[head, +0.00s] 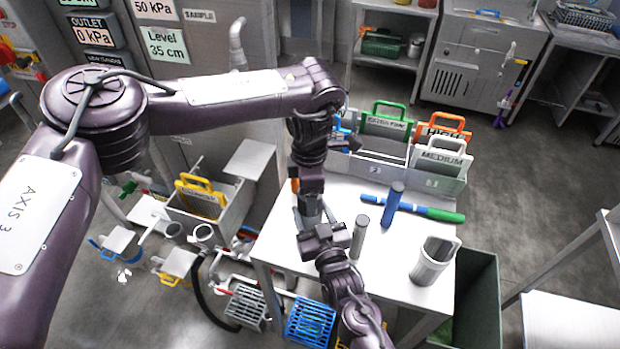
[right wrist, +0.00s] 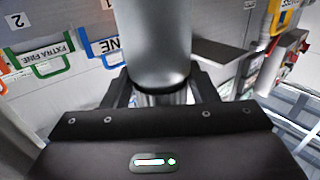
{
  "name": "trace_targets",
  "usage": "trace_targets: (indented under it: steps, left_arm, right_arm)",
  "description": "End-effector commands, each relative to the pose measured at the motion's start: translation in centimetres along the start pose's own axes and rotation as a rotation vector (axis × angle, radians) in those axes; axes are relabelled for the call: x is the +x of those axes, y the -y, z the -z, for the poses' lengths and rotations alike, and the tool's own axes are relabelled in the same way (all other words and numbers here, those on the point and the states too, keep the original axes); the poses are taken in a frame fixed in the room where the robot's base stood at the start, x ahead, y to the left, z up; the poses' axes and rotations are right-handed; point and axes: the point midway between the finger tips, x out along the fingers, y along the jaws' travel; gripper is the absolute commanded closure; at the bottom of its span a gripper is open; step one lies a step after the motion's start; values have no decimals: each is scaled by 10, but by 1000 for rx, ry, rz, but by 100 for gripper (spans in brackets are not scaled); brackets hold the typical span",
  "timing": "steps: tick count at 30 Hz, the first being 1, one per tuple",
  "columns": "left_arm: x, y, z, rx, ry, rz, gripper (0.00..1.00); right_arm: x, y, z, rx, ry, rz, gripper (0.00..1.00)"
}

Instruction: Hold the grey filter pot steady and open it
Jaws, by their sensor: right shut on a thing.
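The grey filter pot (head: 309,206) stands near the left side of the white table (head: 340,195), mostly hidden between my two arms. In the right wrist view it is a smooth grey cylinder (right wrist: 153,40) narrowing to a shiny lower part. My right gripper (right wrist: 160,97) is shut on that narrow part, one finger on each side. In the head view my right arm reaches the pot from below. My left gripper (head: 310,192) points down at the pot's top from above; its fingertips are hidden, so I cannot tell whether it touches or is open.
A grey cylinder (head: 359,238), a blue cylinder (head: 393,205), a blue-green stick (head: 432,212) and a grey jug (head: 433,262) are on the table. A rack (head: 375,171) of labelled, handled plates stands behind. A dark green bin (head: 486,290) is at the right edge.

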Motion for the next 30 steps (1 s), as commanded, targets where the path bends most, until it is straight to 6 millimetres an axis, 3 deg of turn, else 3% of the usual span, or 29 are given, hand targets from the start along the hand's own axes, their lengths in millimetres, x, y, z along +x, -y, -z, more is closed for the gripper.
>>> trace_targets:
  steps: [6,17,27,30]
  left_arm:
    - [25,0,0,2,-1,0,32]
    - [31,0,0,3,0,0,32]
    - [30,0,0,3,0,0,75]
    - [30,0,0,-18,0,0,76]
  right_arm:
    - [0,0,2,0,-3,0,100]
    - [0,0,2,0,-4,0,100]
    - [0,0,2,0,-4,0,100]
    - [0,0,2,0,-4,0,100]
